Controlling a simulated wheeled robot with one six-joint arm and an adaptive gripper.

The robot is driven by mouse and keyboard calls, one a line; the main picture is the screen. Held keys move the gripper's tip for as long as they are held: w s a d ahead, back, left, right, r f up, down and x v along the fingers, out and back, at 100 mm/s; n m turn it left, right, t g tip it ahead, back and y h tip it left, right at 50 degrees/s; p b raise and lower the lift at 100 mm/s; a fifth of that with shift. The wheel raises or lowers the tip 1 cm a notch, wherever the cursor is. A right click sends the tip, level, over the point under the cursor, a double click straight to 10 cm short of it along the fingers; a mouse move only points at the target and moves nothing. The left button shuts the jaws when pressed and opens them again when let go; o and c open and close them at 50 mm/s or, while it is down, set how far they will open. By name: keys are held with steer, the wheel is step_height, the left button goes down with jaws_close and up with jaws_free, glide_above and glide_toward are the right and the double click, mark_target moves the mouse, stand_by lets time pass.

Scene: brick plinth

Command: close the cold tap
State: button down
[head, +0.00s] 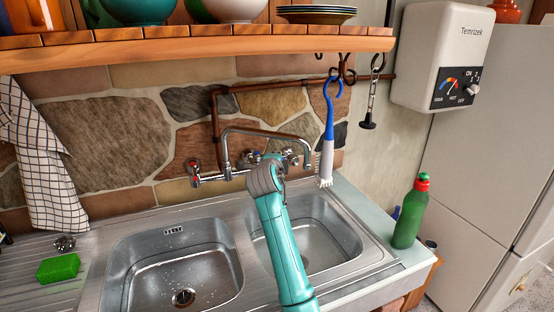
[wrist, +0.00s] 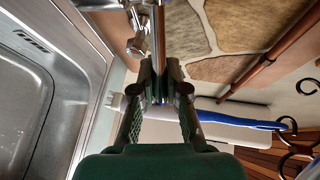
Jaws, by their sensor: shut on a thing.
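The chrome mixer tap is on the stone wall behind the sink, with its long bent spout (head: 262,132) reaching to the right. Its red-marked handle (head: 193,173) is at the left. Chrome parts at its right end (head: 291,156) show just beyond my gripper, likely the cold tap. In the head view my gripper (head: 268,170) is in front of the tap body and its fingertips are hidden. In the wrist view my gripper (wrist: 160,85) is shut on a narrow chrome bar of the tap. I cannot tell if this bar is spout or handle. A chrome knob (wrist: 137,46) shows beside the fingertips.
A blue and white brush (head: 328,140) hangs close at the right; it also shows in the wrist view (wrist: 210,108). A plug on a chain (head: 368,120) hangs farther right. A green bottle (head: 411,215) stands at the sink's right. The wooden shelf (head: 190,50) runs above.

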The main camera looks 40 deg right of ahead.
steer(key=shift+a, duration=0.15)
steer(key=shift+s+a+m+g+h, duration=0.1)
steer(key=shift+a+m+g+h, duration=0.7)
steer(key=shift+m+g, duration=0.65)
steer(key=shift+a+m+g+h, duration=0.8)
steer(key=shift+m+g, duration=0.35)
steer(key=shift+g, duration=0.55)
steer(key=shift+s+a+m+g+h, duration=0.1)
steer(key=shift+a+m+g+h, duration=0.7)
steer(key=shift+m+g, duration=0.65)
steer(key=shift+a, duration=0.15)
steer(key=c, duration=1.2)
jaws_free()
steer(key=v, duration=1.2)
steer(key=shift+w+r, duration=0.1)
steer(key=shift+w, duration=0.05)
